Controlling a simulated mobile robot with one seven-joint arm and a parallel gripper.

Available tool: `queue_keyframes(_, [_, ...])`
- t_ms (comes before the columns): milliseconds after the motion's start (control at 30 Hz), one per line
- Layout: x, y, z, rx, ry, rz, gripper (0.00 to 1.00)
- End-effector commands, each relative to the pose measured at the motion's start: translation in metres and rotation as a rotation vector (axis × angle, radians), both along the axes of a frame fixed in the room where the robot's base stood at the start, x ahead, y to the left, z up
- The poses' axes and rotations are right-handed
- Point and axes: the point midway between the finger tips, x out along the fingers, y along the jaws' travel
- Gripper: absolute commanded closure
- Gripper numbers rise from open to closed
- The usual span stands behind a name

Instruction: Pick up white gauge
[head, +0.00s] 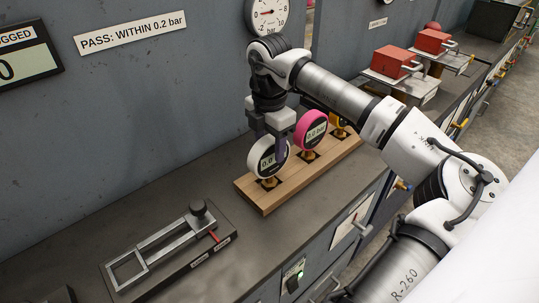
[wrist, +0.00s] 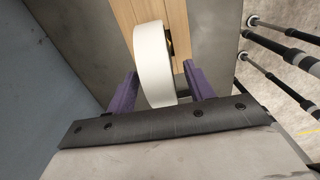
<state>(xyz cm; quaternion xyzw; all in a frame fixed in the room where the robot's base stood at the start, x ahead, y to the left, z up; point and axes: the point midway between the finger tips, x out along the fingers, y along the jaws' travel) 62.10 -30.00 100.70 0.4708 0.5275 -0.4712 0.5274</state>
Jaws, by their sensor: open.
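The white gauge (head: 268,157) is a round dial with a digital display. It stands upright on a brass stem in the wooden rack (head: 318,180), at the rack's near left end. My gripper (head: 267,141) points down over it, with its fingers at the gauge's upper part. In the wrist view, the white rim of the gauge (wrist: 153,60) lies between my two purple fingers, with a gap on the right side. The gap on the left is very small, and I cannot tell if that finger touches. My jaws are open.
A metal fixture with a black knob (head: 199,207) lies at front left. Red boxes (head: 390,61) sit at the back right. The bench between fixture and rack is clear.

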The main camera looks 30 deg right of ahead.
Motion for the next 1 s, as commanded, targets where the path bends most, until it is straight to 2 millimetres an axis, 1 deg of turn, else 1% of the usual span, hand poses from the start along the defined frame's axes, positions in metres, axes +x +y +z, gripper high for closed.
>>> queue_keyframes(100, [0.000,0.000,-0.015,0.003,0.001,0.001,0.47])
queue_keyframes(200, [0.000,0.000,-0.023,0.001,-0.001,0.001,0.47])
queue_keyframes(433, [0.000,0.000,-0.025,0.000,-0.001,0.001,0.47])
queue_keyframes(467, [0.000,0.000,-0.025,0.000,-0.001,0.001,0.50])
queue_keyframes(833, [0.000,0.000,-0.025,0.000,0.000,0.001,0.98])
queue_keyframes(867, [0.000,0.000,-0.025,0.000,0.000,0.001,1.00])
queue_keyframes(1000, [0.000,0.000,-0.024,-0.001,-0.001,0.001,1.00])
